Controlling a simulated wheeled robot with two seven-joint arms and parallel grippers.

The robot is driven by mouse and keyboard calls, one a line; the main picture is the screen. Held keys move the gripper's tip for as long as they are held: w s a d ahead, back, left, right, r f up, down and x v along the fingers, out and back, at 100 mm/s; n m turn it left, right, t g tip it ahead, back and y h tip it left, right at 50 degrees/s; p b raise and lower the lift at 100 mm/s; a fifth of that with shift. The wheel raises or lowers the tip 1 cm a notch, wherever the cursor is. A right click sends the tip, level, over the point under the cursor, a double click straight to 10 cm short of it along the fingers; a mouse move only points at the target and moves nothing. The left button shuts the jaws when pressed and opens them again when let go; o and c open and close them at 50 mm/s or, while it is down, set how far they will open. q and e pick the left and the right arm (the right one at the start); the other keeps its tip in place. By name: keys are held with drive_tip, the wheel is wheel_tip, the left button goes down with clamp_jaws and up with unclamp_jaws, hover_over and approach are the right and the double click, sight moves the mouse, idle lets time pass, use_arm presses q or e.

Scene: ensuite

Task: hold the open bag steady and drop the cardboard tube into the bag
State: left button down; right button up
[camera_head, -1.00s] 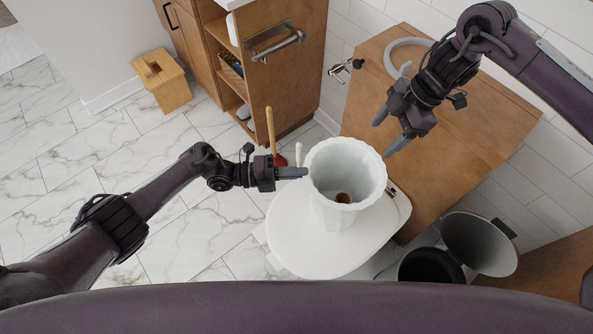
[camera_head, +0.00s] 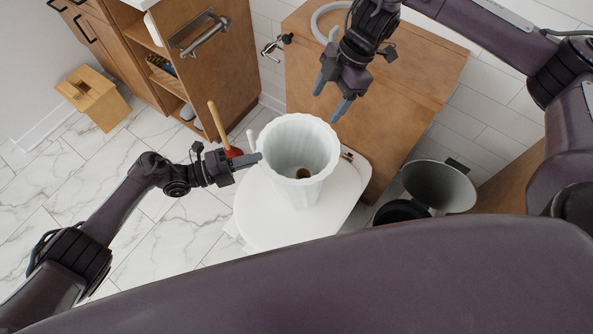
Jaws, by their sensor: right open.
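The white open bag (camera_head: 303,135) stands upright on the white toilet lid, its wide mouth facing up. A small brown round thing, apparently the cardboard tube (camera_head: 303,173), lies deep inside at the bottom of the bag; most of it is hidden. My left gripper (camera_head: 255,159) is at the bag's left rim, its fingertips at or touching the edge. Its fingers overlap in this view, so I cannot tell whether they pinch the rim. My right gripper (camera_head: 329,100) is open and empty, fingers pointing down, above and behind the bag's far right rim.
The toilet lid (camera_head: 262,215) lies under the bag. A wooden cabinet (camera_head: 410,65) stands behind it. A plunger (camera_head: 232,151) stands left of the toilet. An open bin (camera_head: 440,185) is at the right. A wooden box (camera_head: 92,96) sits on the marble floor at the far left.

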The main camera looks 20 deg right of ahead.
use_arm(q)
drive_tip(key=c, duration=1.6)
unclamp_jaws()
drive_tip(key=a, duration=1.2)
drive_tip(key=shift+s, duration=0.2)
drive_tip(key=shift+s+f, duration=0.1)
